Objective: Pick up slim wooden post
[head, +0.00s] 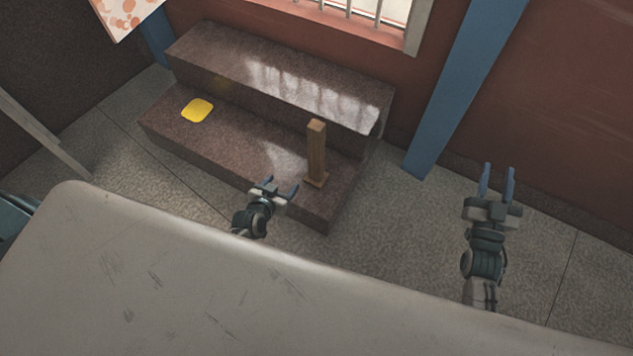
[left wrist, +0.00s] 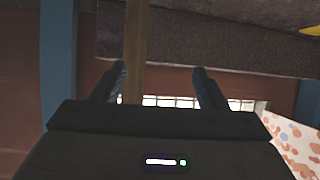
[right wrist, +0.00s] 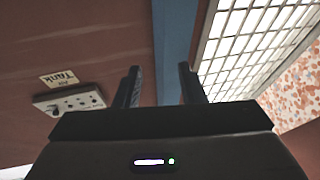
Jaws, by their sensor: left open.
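The slim wooden post (head: 317,152) stands upright on a small square foot on the lower step, near its right end. My left gripper (head: 281,186) is open and empty, just in front of the post and a little to its left. In the left wrist view the post (left wrist: 137,45) runs from the top edge down behind the left finger; the left gripper (left wrist: 160,75) is apart from it or barely so, which I cannot tell. My right gripper (head: 498,168) is open and empty, far right of the steps; its spread fingers show in the right wrist view (right wrist: 161,82).
The stone steps (head: 235,150) stand against the red wall. A yellow pad (head: 197,110) lies on the lower step at left. A blue pillar (head: 462,85) stands right of the steps. A pale scratched surface (head: 190,280) fills the foreground. Floor right of the steps is clear.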

